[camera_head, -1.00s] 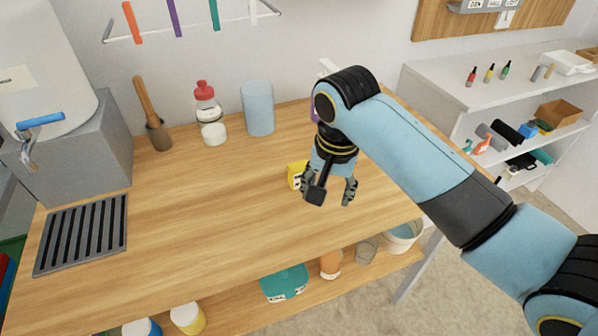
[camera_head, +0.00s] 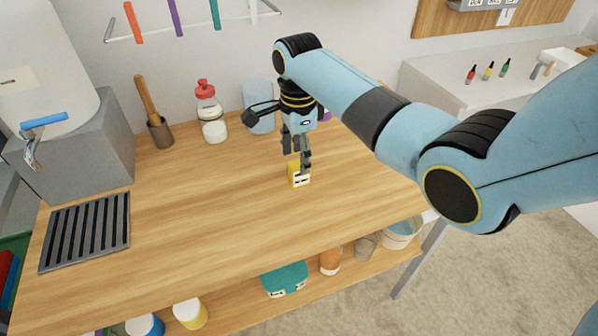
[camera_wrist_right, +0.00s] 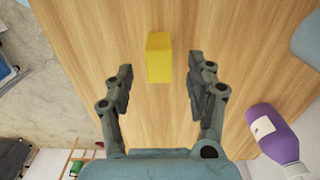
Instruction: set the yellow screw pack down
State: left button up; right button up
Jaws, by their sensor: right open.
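The yellow screw pack (camera_head: 299,178) stands on the wooden bench top (camera_head: 215,215), right of its middle, with a pale label on its front. In the right wrist view the pack (camera_wrist_right: 158,58) is a plain yellow block on the wood, ahead of the fingertips. My right gripper (camera_head: 297,160) is just above and behind the pack in the head view, and one finger overlaps it there. In the right wrist view the gripper (camera_wrist_right: 160,85) is open, with its fingers wide apart and nothing between them. My left gripper is not in view.
A purple bottle (camera_wrist_right: 272,131) shows in the wrist view. A dark grate (camera_head: 86,232) lies at left. The bench's middle is clear.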

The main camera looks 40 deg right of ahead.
aim_at(299, 174)
notch_tip(299, 174, down, 4)
jog(key=shift+r, duration=0.1)
jog(key=shift+s, duration=0.1)
jog(key=shift+c, duration=0.2)
grip_shut()
